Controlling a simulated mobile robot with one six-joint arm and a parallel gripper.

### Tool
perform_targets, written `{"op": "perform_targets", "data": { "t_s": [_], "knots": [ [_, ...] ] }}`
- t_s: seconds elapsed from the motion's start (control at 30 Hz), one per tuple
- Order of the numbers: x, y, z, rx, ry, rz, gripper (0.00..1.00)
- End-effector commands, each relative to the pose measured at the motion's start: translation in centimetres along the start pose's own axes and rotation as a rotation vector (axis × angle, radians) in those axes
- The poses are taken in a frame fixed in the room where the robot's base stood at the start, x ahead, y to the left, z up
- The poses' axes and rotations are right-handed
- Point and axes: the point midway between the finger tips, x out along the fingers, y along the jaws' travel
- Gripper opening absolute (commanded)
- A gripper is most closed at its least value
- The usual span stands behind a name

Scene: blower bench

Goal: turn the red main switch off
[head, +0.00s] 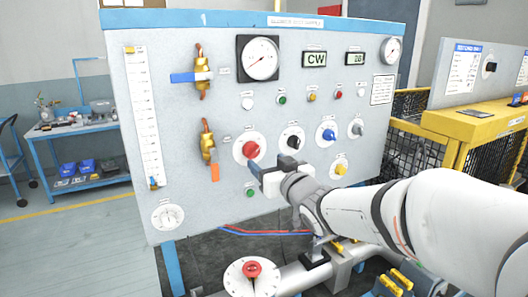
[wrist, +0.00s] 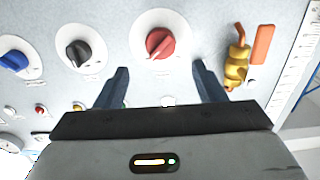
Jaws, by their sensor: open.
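The red main switch (head: 250,149) is a red rotary knob on a round white plate, low in the middle of the grey panel (head: 220,120). In the wrist view the red knob (wrist: 160,43) shows upper middle, just beyond the fingertips and roughly centred between them. My gripper (head: 254,178) is just below the knob in the head view, close to the panel. In the wrist view my gripper (wrist: 160,68) has its two dark fingers spread apart, with nothing between them. No contact with the knob is visible.
A black knob (head: 292,141) and a blue knob (head: 329,135) sit to the right of the red one. A brass valve with an orange handle (head: 214,172) is to its left. A red mushroom button (head: 252,269) stands at the bottom front.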

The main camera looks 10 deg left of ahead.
Motion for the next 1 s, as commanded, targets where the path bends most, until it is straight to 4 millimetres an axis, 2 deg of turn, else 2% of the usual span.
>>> {"op": "perform_targets", "data": {
  "t_s": [0.53,0.7,0.97,1.0],
  "knots": [
    [6.8,-0.1,-0.2,0.002,0.005,-0.005,0.63],
    [7.7,-0.1,-0.2,0.000,0.006,-0.005,0.63],
    [7.7,-0.1,-0.1,0.000,0.006,-0.004,0.63],
    [7.7,-0.1,-0.1,0.000,0.006,-0.003,0.60]
  ]
}}
